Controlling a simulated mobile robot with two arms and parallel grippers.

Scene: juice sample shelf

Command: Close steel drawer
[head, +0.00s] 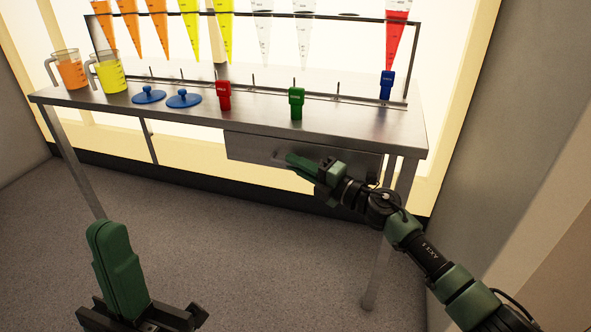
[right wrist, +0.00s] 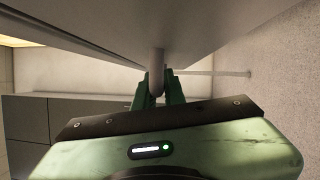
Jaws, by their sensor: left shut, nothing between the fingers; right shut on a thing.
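The steel drawer (head: 250,148) hangs under the right half of the steel table. Its front panel sits just below the table's front edge; I cannot tell whether a gap remains behind it. My right gripper (head: 291,159) is at the middle of the drawer front. In the right wrist view its green fingers (right wrist: 158,90) are shut around the drawer's grey handle (right wrist: 157,62), next to the panel (right wrist: 130,30). In the head view the gripper mostly hides the handle. My left gripper (head: 107,232) is shut and empty, low above the floor, well away from the table.
The steel table (head: 340,122) carries orange and yellow jugs (head: 108,75), two blue lids (head: 183,98), red, green and blue clips (head: 296,102), and a rack of conical juice tubes (head: 194,38). A table leg (head: 387,235) stands behind my right arm. The grey floor in front is open.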

